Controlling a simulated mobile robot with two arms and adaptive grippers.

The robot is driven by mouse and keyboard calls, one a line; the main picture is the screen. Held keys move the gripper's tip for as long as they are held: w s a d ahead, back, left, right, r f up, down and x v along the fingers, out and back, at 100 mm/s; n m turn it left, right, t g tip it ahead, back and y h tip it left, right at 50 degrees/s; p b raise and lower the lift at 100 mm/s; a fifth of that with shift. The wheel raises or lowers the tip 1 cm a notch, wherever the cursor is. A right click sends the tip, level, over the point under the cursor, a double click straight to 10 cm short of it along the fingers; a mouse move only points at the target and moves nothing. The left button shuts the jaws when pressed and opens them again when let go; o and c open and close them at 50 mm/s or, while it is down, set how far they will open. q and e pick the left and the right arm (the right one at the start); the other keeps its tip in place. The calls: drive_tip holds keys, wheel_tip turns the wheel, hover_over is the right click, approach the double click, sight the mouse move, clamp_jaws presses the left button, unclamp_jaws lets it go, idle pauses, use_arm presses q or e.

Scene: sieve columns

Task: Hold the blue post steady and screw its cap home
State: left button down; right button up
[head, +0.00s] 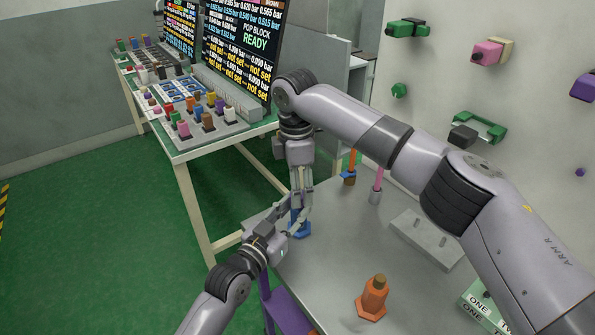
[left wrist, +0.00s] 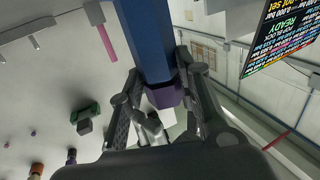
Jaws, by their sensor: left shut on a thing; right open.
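The blue post (head: 304,228) stands on its wide blue foot near the table's left edge; my grippers hide much of its upper part in the head view. In the left wrist view, the blue post (left wrist: 148,40) ends in a purple cap (left wrist: 165,95). Whether the cap is fully seated cannot be told. My left gripper (head: 290,222), low and from the left, is shut on the blue post; its fingers flank the post in the left wrist view. My right gripper (head: 301,200) points down from above at the post's top, fingers apart, close around or beside the cap.
An orange post (head: 374,297) stands at the table's front. A grey block with pegs (head: 427,240) lies to the right, beside a green-white box (head: 484,303). An orange and a pink piece stand behind. A bench (head: 215,140) with coloured pieces and screens is at left.

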drive_tip(key=shift+f, duration=1.1)
drive_tip(key=shift+c, duration=0.4)
drive_tip(key=c, duration=1.1)
drive_tip(key=o, duration=1.2)
drive_tip(key=shift+o, duration=0.2)
drive_tip(key=shift+r, duration=2.35)
